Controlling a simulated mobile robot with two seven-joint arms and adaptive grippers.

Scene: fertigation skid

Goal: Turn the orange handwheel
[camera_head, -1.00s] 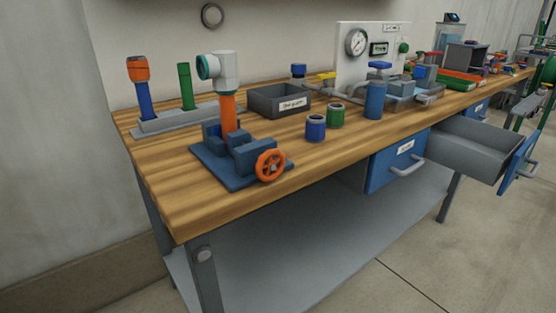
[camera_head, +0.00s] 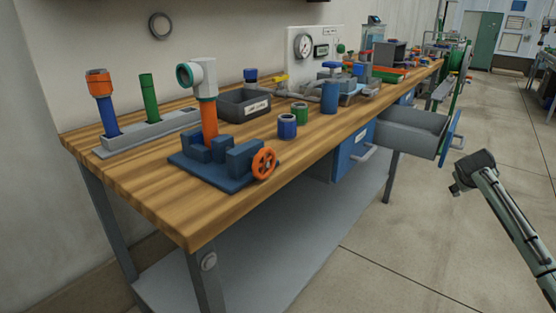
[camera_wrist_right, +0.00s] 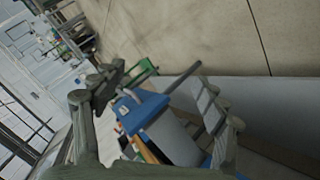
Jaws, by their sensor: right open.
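The orange handwheel (camera_head: 264,164) is a spoked wheel on the front of a dark blue vise (camera_head: 215,160), near the bench's front edge. The vise stands around an upright orange pipe (camera_head: 208,122) with a white and teal elbow (camera_head: 196,74) on top. My right gripper (camera_head: 461,180) is at the right of the head view, over the floor and well away from the wheel. In the right wrist view its fingers (camera_wrist_right: 160,92) are spread, with nothing held. The handwheel does not show there. My left gripper is not in view.
A grey rack (camera_head: 150,134) with capped pipes stands behind the vise. A grey bin (camera_head: 232,112) and blue and green cups (camera_head: 287,126) are nearby. An open drawer (camera_head: 410,128) juts from the wooden bench (camera_head: 150,205).

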